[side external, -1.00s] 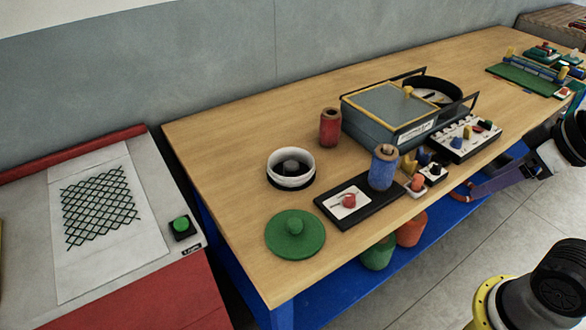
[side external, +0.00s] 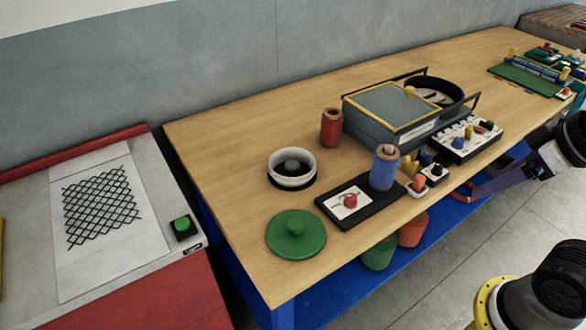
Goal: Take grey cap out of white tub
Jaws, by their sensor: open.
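The white tub (side external: 292,178) stands on the wooden table, left of the middle, with a dark band around its base. The grey cap (side external: 291,165) sits inside it, a dark grey rounded shape below the tub's rim. The cap's lower part is hidden by the tub wall. My gripper cannot be made out in this view; only parts of my arm show at the right edge, well away from the tub.
A green lid with a knob (side external: 296,233) lies in front of the tub. A red spool (side external: 331,127) stands behind it. A large grey box (side external: 393,115) stands further back.

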